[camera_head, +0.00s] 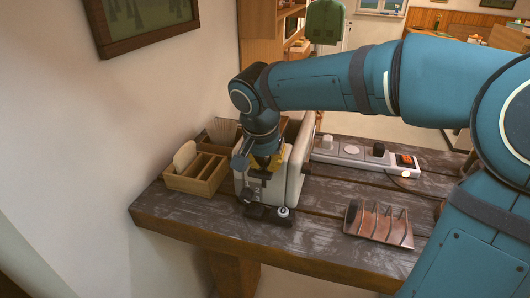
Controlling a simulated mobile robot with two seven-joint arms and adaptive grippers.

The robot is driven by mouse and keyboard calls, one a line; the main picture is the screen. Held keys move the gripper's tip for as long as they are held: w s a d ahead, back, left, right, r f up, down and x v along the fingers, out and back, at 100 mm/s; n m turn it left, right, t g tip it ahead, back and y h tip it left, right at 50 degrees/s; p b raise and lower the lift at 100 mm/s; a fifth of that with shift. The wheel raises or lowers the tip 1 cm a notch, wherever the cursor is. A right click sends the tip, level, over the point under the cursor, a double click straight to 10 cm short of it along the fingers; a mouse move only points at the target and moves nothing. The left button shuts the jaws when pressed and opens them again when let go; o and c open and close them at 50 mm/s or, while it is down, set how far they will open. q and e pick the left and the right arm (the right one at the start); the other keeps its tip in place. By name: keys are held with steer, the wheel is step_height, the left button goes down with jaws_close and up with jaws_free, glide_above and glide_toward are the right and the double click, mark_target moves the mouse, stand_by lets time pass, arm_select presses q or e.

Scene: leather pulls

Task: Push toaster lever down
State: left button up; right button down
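The cream toaster (297,172) stands on the dark wooden table, partly covered by my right arm and gripper. My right gripper (257,187) points down at the toaster's near face. Its fingers overlap the dark parts there, so I cannot tell whether they are open or shut, or whether they touch. The toaster lever cannot be made out; it is hidden or blends with the gripper. A dark base with a silver knob (283,211) shows low at the toaster's front. My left gripper is not in view.
A wooden divided box (200,175) with a bread slice stands left of the toaster. A metal toast rack (378,223) sits at the right front. A white strip with knobs (350,151) lies behind. The table's front edge (230,240) is close to the toaster.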

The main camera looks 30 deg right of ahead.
steer(key=shift+f, duration=0.15)
step_height(320, 180, down, 6)
steer(key=b, duration=0.5)
steer(key=shift+f, duration=0.2)
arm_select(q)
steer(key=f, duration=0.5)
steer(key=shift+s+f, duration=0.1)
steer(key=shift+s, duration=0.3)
arm_select(e)
steer(key=shift+s, duration=0.1)
